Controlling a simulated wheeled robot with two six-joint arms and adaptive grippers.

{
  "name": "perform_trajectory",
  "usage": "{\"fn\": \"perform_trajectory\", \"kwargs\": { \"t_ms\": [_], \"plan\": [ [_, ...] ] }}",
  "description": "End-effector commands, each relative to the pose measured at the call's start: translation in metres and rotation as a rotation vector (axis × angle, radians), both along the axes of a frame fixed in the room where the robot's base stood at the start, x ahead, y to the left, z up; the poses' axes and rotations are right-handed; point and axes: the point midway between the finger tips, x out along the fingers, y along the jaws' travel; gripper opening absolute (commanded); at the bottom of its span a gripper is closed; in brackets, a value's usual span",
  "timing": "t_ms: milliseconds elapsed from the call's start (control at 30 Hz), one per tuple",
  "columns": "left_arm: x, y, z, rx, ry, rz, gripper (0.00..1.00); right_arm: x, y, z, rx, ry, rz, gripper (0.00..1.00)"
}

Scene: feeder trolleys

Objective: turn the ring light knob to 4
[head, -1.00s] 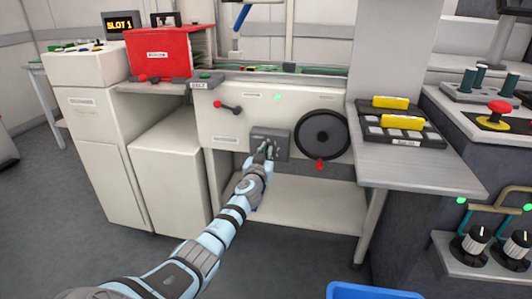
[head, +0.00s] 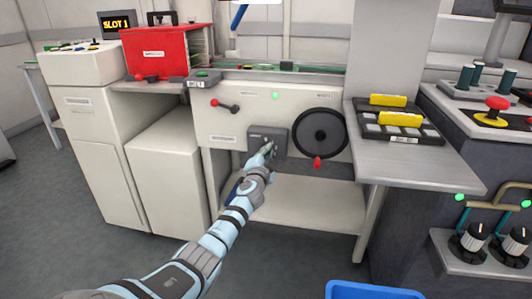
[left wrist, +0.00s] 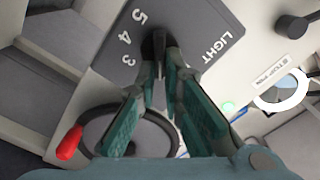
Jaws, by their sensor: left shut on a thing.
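The ring light box (head: 257,133), a dark grey panel, is on the front of the white machine. In the left wrist view its face (left wrist: 190,18) shows the word LIGHT and the numbers 5, 4 and 3. The dark knob (left wrist: 157,38) sits on this face, mostly hidden behind my fingertips, and I cannot tell which number it points to. My left gripper (head: 268,150) is at the box. Its green-padded fingers (left wrist: 160,52) are shut on the knob. My right gripper is not in view.
A black handwheel (head: 320,135) with a red handle (head: 317,163) is close right of the box. A red-knobbed lever (head: 225,104) is up left. A grey shelf (head: 405,170) juts out at right. A blue bin (head: 370,291) stands at the bottom. The floor in front is open.

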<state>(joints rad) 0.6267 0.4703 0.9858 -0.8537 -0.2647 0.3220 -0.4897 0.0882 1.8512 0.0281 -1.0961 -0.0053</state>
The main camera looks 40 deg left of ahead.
Motion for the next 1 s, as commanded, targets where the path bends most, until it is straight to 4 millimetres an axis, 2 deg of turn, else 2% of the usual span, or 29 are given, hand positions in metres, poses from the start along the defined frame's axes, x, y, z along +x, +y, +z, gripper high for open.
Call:
{"fn": "perform_trajectory", "kwargs": {
  "t_ms": [1000],
  "plan": [
    [0.001, -0.002, -0.016, 0.841, 0.466, -0.001, 0.00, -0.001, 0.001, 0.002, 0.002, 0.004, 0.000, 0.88]
  ]
}}
